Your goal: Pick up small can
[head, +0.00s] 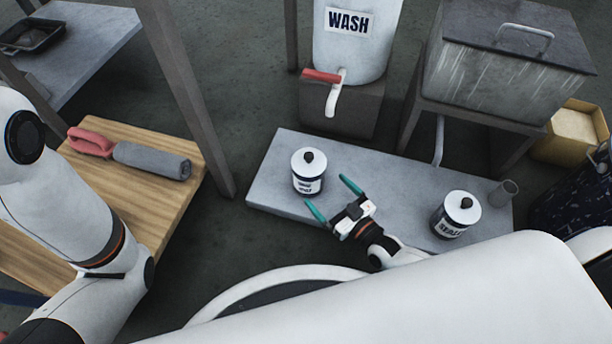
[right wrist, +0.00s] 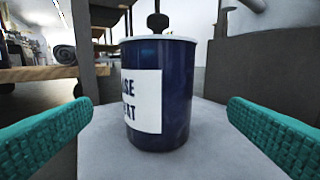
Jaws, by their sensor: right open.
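A small dark-blue can (head: 308,174) with a white lid, black knob and white label stands upright on the left part of the grey slab. In the right wrist view the can (right wrist: 158,95) stands straight ahead, between the green fingers but beyond their tips. My right gripper (head: 333,199) is open and empty, low over the slab, pointing at this can from its right. A second similar can (head: 455,215), labelled with partly readable text, stands on the right part of the slab behind my right gripper. My left gripper is out of the picture; only my left arm shows.
The grey slab (head: 390,165) holds both cans and a small clear cup (head: 503,193) at its right end. A WASH tank (head: 352,45) with a red-handled tap and a metal box (head: 505,65) stand behind.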

